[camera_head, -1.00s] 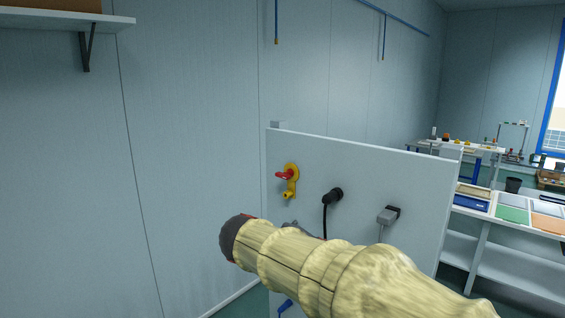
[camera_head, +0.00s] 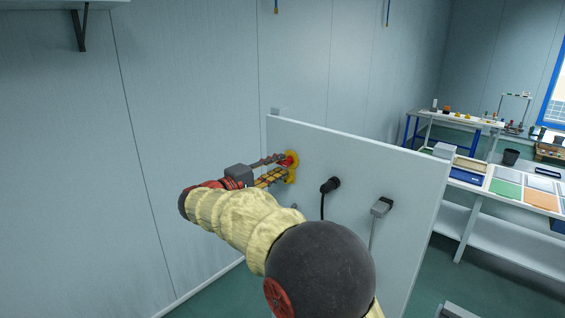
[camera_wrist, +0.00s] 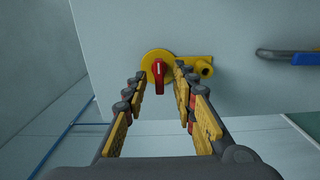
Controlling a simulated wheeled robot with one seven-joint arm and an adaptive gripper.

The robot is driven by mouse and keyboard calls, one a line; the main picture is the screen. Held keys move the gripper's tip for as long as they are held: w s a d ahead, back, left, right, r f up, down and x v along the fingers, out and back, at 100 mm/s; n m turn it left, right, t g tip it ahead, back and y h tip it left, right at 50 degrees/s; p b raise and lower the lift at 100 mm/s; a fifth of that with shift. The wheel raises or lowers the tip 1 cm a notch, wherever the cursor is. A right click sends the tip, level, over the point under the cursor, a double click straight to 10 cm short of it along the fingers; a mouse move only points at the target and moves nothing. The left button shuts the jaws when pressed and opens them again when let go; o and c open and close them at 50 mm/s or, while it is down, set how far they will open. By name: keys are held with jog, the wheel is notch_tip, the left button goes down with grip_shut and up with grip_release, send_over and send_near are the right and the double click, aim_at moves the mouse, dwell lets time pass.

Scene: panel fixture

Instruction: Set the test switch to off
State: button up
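The test switch is a red handle on a round yellow plate with a yellow side arm, mounted on the upright panel. In the wrist view the red handle (camera_wrist: 158,75) points down the picture, with a white mark on it. The yellow plate (camera_wrist: 149,58) is behind it. In the head view the yellow plate (camera_head: 292,157) is partly hidden by my fingers. My gripper (camera_head: 279,167) is at the switch. In the wrist view my gripper (camera_wrist: 159,86) is open, its two fingers on either side of the handle with gaps visible. Contact is not visible.
The light panel (camera_head: 385,165) also carries a black plug (camera_head: 331,186) with a cable and a grey connector (camera_head: 381,206). A blue-handled lever (camera_wrist: 303,58) is at the right in the wrist view. A bench with trays stands at the right. The wall is at the left.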

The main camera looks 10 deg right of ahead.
jog(key=shift+x, duration=1.2)
jog(key=shift+c, duration=1)
grip_shut()
